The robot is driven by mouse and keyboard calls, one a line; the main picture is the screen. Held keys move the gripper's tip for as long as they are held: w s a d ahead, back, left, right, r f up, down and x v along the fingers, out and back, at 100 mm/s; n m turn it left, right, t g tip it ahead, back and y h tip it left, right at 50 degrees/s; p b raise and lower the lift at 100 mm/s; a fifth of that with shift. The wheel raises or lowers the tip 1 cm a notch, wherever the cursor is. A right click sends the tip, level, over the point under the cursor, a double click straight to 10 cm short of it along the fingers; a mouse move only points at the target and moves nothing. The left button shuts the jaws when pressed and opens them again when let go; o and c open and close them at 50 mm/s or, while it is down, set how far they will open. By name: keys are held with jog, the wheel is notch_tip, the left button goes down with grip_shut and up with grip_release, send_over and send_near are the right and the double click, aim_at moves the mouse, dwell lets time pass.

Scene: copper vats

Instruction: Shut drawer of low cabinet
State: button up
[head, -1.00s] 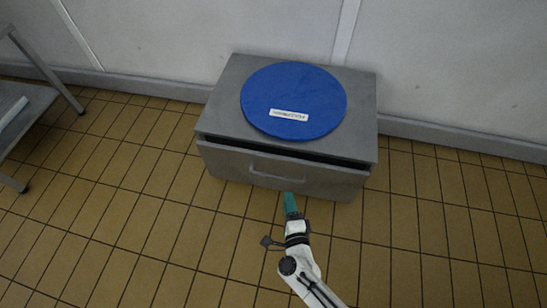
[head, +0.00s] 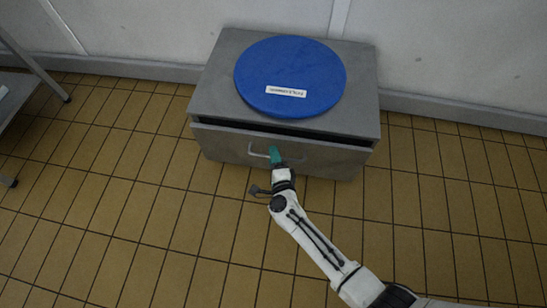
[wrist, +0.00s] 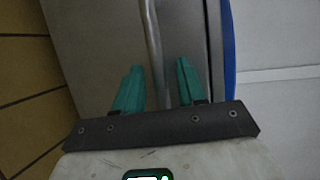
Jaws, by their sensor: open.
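The low grey metal cabinet (head: 215,90) stands against the wall. Its drawer (head: 225,144) is partly open, with a dark gap above its front. A bar handle (head: 258,153) runs across the drawer front. My gripper (head: 274,153) is at the handle in the head view. In the wrist view my gripper (wrist: 158,85) has its two green fingers apart, with the handle (wrist: 152,45) running between them and the drawer front (wrist: 100,50) beyond. I cannot tell whether the fingers touch the drawer front.
A round blue lid (head: 290,75) with a white label lies on the cabinet top. A metal rack (head: 35,65) stands at the far left. The tiled floor (head: 120,230) around the cabinet is clear.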

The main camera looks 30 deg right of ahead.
jog(key=shift+w+d, duration=0.1)
jog(key=shift+w, duration=0.15)
grip_shut()
jog(key=shift+f, duration=0.1)
dwell(0.4)
